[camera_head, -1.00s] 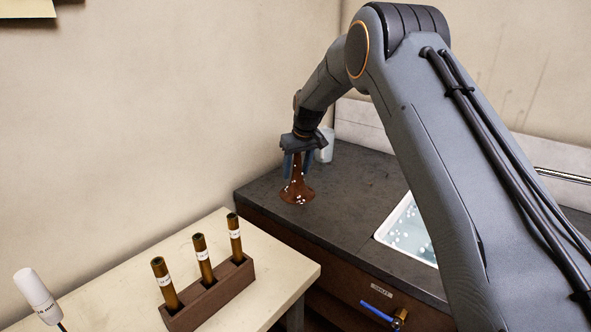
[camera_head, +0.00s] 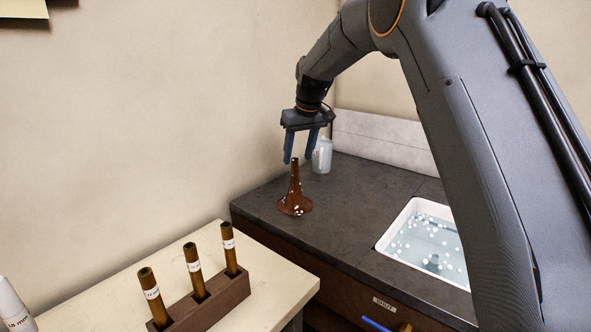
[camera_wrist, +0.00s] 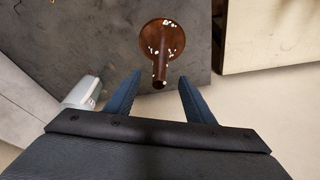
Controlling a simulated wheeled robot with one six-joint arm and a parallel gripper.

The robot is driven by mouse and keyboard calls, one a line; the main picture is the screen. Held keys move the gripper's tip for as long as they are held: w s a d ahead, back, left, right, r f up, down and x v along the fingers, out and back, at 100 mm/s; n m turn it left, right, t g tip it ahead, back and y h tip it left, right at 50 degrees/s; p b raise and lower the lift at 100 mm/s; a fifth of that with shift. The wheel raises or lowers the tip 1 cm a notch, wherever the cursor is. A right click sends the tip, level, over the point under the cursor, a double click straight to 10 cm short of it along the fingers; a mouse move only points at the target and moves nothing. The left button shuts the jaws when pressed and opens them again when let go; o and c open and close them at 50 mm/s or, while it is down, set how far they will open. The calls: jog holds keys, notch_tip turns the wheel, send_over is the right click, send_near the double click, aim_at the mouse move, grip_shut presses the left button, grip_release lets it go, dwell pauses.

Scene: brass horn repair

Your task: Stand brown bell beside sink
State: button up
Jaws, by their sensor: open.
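The brown bell (camera_head: 295,192) stands upright on its wide flare on the dark counter, left of the sink, with white suds on it. The sink (camera_head: 425,240) is a white basin of water with white bubbles. My gripper (camera_head: 300,160) is open and empty just above the bell's narrow top, apart from it. In the wrist view the bell (camera_wrist: 161,45) shows beyond the two blue fingers of my gripper (camera_wrist: 160,85), with its stem pointing toward the gap between them.
A clear bottle (camera_head: 323,155) stands on the counter (camera_head: 345,205) close behind the bell. A pale table (camera_head: 262,268) in front holds a wooden rack (camera_head: 215,300) with several labelled brown tubes. A white-capped item (camera_head: 12,305) is at the lower left. The counter between bell and sink is clear.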

jog(key=shift+s+d+r, duration=0.15)
jog(key=shift+s+r, duration=0.05)
jog(key=shift+r, duration=0.5)
jog(key=s+d+f+m, duration=0.1)
jog(key=s+d+f, duration=0.25)
jog(key=s, duration=0.25)
jog(key=s+d+f+m+g+h, duration=0.1)
jog(key=s+d+f, duration=0.1)
jog(key=s+d, duration=0.35)
jog(key=s+d+f+m, duration=0.1)
jog(key=s+d+f, duration=0.25)
jog(key=s, duration=0.35)
jog(key=s+d+f+m, duration=0.1)
jog(key=s+d+f, duration=0.2)
jog(key=s, duration=0.8)
jog(key=s+d+f+m+g, duration=0.1)
jog(key=s+d+f+m, duration=0.1)
jog(key=s, duration=0.9)
jog(key=shift+s+d+f+h, duration=0.2)
jog(key=shift+d+f+h, duration=0.2)
jog(key=shift+d+f, duration=0.6)
jog(key=shift+d+r, duration=0.2)
